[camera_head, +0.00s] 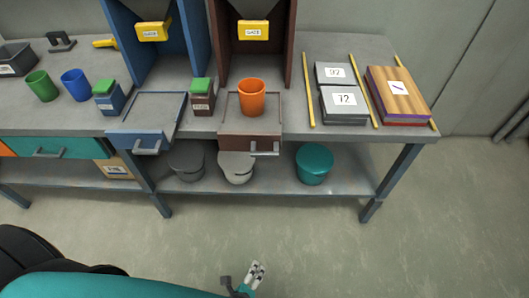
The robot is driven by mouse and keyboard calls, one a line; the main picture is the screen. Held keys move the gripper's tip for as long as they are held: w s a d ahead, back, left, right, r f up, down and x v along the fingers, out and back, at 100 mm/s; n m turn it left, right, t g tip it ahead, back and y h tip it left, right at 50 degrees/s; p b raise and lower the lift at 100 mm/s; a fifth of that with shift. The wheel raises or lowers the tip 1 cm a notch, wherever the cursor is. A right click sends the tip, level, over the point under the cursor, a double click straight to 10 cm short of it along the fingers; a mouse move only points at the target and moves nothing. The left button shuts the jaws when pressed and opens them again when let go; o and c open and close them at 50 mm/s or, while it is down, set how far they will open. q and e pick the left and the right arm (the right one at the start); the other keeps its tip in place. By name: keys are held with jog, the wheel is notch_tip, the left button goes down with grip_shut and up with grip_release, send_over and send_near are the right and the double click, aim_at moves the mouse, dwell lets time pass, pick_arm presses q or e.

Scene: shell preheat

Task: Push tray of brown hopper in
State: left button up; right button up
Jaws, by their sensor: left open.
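The brown hopper (291,50) stands at the back of the workbench, with a yellow gate label on its front. Its brown tray (240,141) sticks out past the bench's front edge, with a grey handle (264,149) on its front face. An orange cup (251,98) stands at the tray, below the hopper opening. My left gripper (257,270) is open and empty at the bottom of the view, low in front of the bench and well apart from the tray. My right gripper is out of view.
A blue tray (147,127) under the blue hopper (190,40) also sticks out, to the left. A small brown, green-lidded container (202,103) stands between the trays. The floor in front is clear.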

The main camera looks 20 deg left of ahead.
pick_arm(q)
jog(key=w+d+r+m+t+y, duration=0.1)
jog(key=w+d+r+m+t, duration=0.15)
jog(key=r, duration=0.55)
jog(key=w+d+r+m+t, duration=0.1)
jog(key=w+r+m+t, duration=0.2)
jog(key=r, duration=0.4)
jog(key=m+t+y, duration=0.3)
jog(key=m+t, duration=0.1)
jog(key=m, duration=0.1)
send_near(265, 155)
jog(key=shift+n, duration=0.25)
jog(key=p+x, duration=0.1)
jog(key=x, duration=0.9)
jog(key=shift+p, duration=0.4)
jog(key=shift+w+a, duration=0.15)
jog(key=shift+w, duration=0.15)
